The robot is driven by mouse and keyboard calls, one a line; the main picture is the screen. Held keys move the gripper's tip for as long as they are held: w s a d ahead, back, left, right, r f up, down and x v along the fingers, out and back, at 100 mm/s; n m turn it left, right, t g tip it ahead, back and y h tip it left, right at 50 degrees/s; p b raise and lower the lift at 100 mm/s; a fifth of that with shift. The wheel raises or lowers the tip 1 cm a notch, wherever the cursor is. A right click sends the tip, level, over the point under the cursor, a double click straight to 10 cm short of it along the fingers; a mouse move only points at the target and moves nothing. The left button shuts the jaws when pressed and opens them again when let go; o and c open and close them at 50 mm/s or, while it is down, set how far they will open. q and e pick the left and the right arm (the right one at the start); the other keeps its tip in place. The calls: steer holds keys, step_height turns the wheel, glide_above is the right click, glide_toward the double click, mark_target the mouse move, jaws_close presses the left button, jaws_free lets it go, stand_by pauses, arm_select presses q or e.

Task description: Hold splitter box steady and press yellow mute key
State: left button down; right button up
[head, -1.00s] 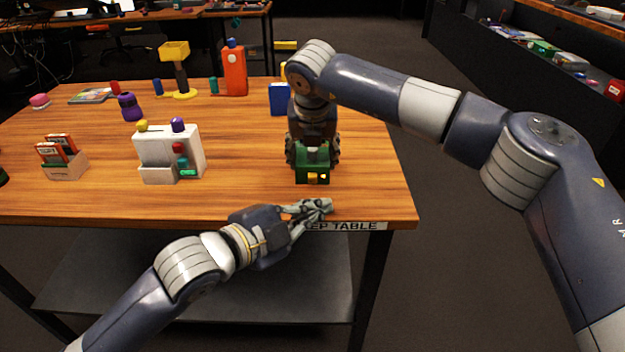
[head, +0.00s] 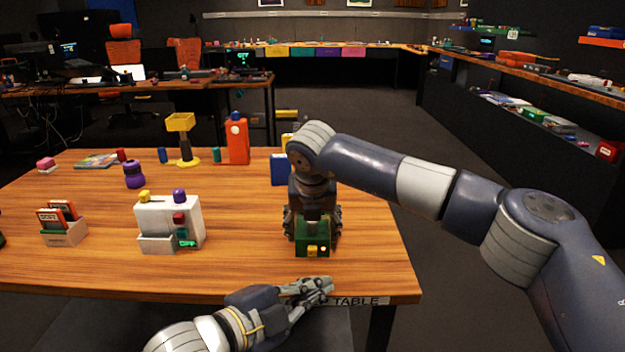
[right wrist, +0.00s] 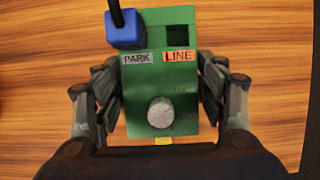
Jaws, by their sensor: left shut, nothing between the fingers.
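The green splitter box (head: 313,241) stands near the front edge of the table, right of its middle. A small yellow key (head: 312,250) shows on its front face. In the right wrist view the box (right wrist: 140,95) has PARK and LINE labels, a blue plug (right wrist: 124,30) at one socket, an open socket beside it and a grey knob (right wrist: 160,112). The yellow key (right wrist: 164,141) shows at its lower edge. My right gripper (right wrist: 163,100) is shut on the box from above, fingers along both sides. My left gripper (head: 328,285) is shut and empty at the table's front edge, in front of the box.
A white panel box (head: 168,222) with coloured parts stands to the left, and a holder with orange cards (head: 62,230) farther left. A blue box (head: 280,170), an orange bottle (head: 238,140) and a yellow stand (head: 182,143) are behind. The wood between panel and splitter box is clear.

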steer(key=shift+o, duration=0.4)
steer(key=shift+r, duration=0.15)
steer(key=shift+s+r, duration=0.1)
steer(key=shift+r, duration=0.2)
steer(key=v, duration=1.1)
steer(key=o, duration=0.3)
steer(key=shift+s, duration=0.15)
steer(key=shift+r, duration=0.1)
steer(key=shift+p+v, duration=0.95)
steer(key=shift+v, duration=2.05)
